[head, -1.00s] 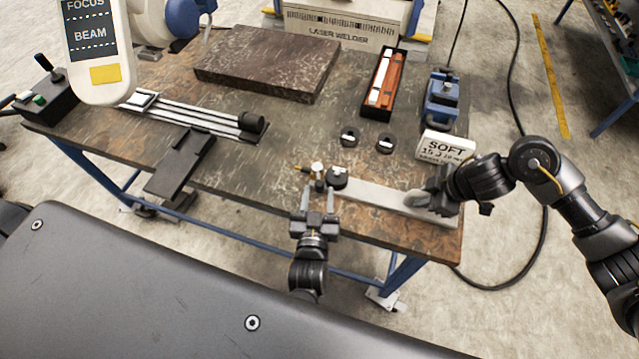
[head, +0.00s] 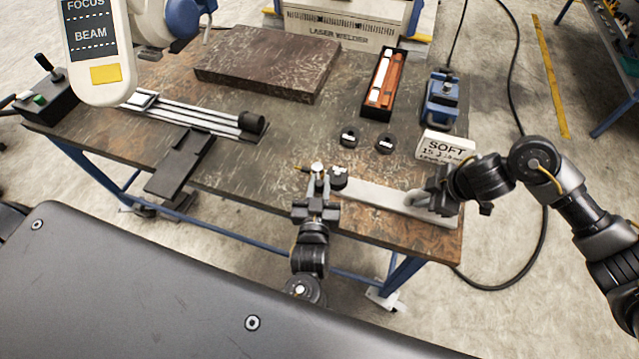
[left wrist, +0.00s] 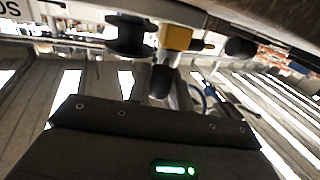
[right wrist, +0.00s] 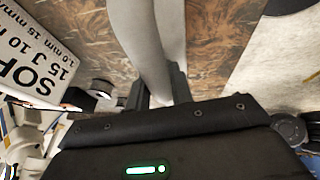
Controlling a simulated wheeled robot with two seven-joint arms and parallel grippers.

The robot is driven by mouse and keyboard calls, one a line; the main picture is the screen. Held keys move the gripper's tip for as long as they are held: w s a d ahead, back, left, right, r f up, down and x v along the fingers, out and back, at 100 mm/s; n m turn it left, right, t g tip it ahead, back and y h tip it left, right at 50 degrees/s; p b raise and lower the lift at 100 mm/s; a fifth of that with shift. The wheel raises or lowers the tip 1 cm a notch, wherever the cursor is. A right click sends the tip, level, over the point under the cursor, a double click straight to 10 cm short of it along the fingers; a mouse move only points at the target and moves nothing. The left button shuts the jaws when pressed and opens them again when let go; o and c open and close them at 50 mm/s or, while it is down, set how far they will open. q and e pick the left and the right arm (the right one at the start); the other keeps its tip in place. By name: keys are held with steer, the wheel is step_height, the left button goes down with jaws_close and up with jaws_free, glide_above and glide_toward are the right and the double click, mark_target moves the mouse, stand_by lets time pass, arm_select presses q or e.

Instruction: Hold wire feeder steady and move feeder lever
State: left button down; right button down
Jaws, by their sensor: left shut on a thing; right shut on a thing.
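The wire feeder (head: 375,194) is a long pale grey body lying along the table's front right edge. A dark spool (head: 338,178) and a small brass-and-white head with the feeder lever (head: 318,168) are at its left end. My right gripper (head: 422,199) is shut on the feeder's grey right end; the right wrist view shows the grey body (right wrist: 160,35) between its fingers. My left gripper (head: 319,188) comes from the front edge and is shut on the lever. In the left wrist view a dark lever tip (left wrist: 160,78) sits between the fingers, below a brass block (left wrist: 178,38).
A white SOFT block (head: 445,147) stands behind my right gripper. Two black rings (head: 366,141) and a tray of rods (head: 383,84) lie farther back. A dark slab (head: 268,66) and a rail (head: 195,115) are to the left. The middle of the table is clear.

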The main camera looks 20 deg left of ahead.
mark_target(317, 171)
steer(key=shift+r, duration=0.1)
arm_select(q)
steer(key=a+m+h, duration=0.1)
steer(key=h, duration=0.1)
steer(key=m+h, duration=0.2)
steer(key=h, duration=0.1)
steer(key=a+m+h, duration=0.1)
steer(key=m+h, duration=0.1)
steer(key=shift+s+a, duration=0.25)
steer(key=shift+a, duration=0.05)
arm_select(e)
steer(key=shift+a, duration=0.1)
arm_select(q)
steer(key=shift+w+a+m+g+h, duration=0.1)
steer(key=shift+a+m+g+h, duration=0.35)
steer(key=shift+m+h, duration=0.6)
steer(key=shift+w+a+m+g+h, duration=0.1)
steer(key=shift+a+m+g+h, duration=0.4)
steer(key=shift+h, duration=1)
steer(key=shift+w+a+m+g+h, duration=0.15)
steer(key=shift+m+g+h, duration=0.4)
steer(key=shift+m+h, duration=0.6)
steer(key=c, duration=1.3)
jaws_free()
steer(key=shift+s+a, duration=0.1)
steer(key=v, duration=1.2)
steer(key=shift+a, duration=0.15)
